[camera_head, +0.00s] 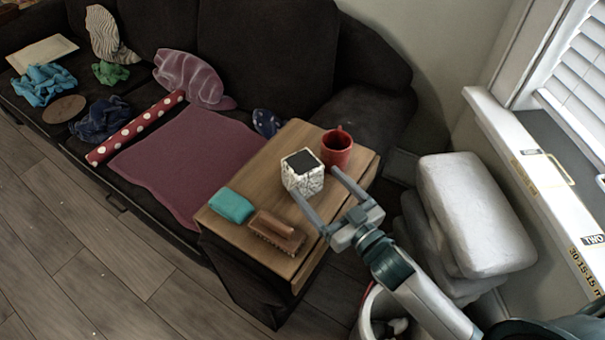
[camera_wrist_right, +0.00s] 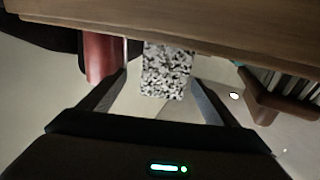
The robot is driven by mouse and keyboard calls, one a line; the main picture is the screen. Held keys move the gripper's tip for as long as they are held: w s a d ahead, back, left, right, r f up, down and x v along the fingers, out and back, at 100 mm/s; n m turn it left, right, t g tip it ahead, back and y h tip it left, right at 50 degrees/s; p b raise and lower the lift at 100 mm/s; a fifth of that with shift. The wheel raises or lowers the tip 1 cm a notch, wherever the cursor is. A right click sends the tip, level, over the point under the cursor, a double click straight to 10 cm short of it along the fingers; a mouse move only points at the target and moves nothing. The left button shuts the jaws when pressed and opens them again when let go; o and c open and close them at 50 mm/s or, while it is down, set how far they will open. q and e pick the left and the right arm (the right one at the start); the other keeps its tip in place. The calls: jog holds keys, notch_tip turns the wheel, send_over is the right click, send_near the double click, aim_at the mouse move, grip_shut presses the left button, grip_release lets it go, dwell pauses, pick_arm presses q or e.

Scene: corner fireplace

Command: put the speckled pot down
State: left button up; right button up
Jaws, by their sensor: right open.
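The speckled pot (camera_head: 302,181) is a squarish black-and-white pot with a dark top. It stands upright on the wooden table top (camera_head: 262,167), near the red mug. My right gripper (camera_head: 316,182) is open, with one finger on either side of the pot's near part. In the right wrist view, the pot (camera_wrist_right: 167,72) shows between the two spread fingers against the board, with gaps on both sides. My left gripper is not in view.
A red mug (camera_head: 337,148) stands close behind the pot. A brown brush (camera_head: 276,232) and a teal cloth (camera_head: 232,206) lie at the table's near end. A dark sofa (camera_head: 262,50) holds clothes and a red dotted roll (camera_head: 135,127). White cushions (camera_head: 478,215) are stacked right.

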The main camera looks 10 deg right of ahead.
aim_at(302, 172)
jog(key=shift+w+a, duration=0.3)
jog(key=shift+w, duration=0.35)
jog(key=shift+a+x, duration=0.2)
jog(key=shift+x, duration=1.1)
jog(key=shift+a+x, duration=0.15)
jog(key=shift+x, duration=1.15)
jog(key=shift+s+f, duration=0.15)
jog(key=shift+f, duration=0.05)
jog(key=c, duration=1.4)
jog(key=shift+c, duration=0.5)
jog(key=shift+r, duration=0.1)
jog(key=shift+r, duration=0.1)
